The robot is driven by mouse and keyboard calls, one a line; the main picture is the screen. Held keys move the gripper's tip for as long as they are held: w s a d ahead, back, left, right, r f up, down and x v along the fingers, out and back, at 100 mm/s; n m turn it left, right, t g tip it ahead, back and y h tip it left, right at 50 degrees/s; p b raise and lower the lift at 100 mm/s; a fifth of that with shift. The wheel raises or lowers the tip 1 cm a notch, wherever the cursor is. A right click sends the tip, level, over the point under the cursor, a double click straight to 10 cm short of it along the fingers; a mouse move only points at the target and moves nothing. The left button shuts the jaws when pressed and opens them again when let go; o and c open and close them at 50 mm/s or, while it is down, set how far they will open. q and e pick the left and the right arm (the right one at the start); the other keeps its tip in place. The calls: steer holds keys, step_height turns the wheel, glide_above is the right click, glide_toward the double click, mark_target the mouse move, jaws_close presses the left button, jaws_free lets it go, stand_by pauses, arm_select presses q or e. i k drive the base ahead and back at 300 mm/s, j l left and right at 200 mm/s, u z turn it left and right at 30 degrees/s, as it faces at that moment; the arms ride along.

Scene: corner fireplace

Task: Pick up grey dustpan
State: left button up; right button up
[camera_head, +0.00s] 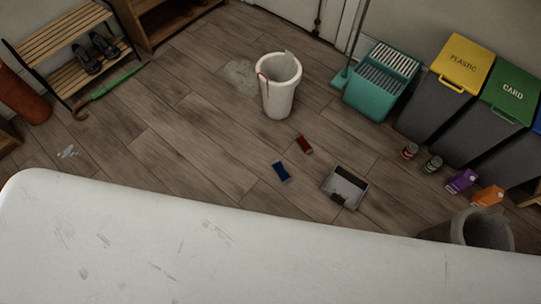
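The grey dustpan (345,187) lies on the wooden floor, right of the picture's middle. It is a shallow grey tray with a dark part along its upper edge and a short dark handle end pointing toward the bottom of the picture. Nothing covers it. Neither of my grippers shows in the head view.
A large white scuffed surface (180,250) fills the bottom. Cans, cartons (462,181), a round grey container (484,232) and recycling bins (437,104) are right.

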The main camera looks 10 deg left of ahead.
mark_target(346, 184)
steer(key=z, duration=0.8)
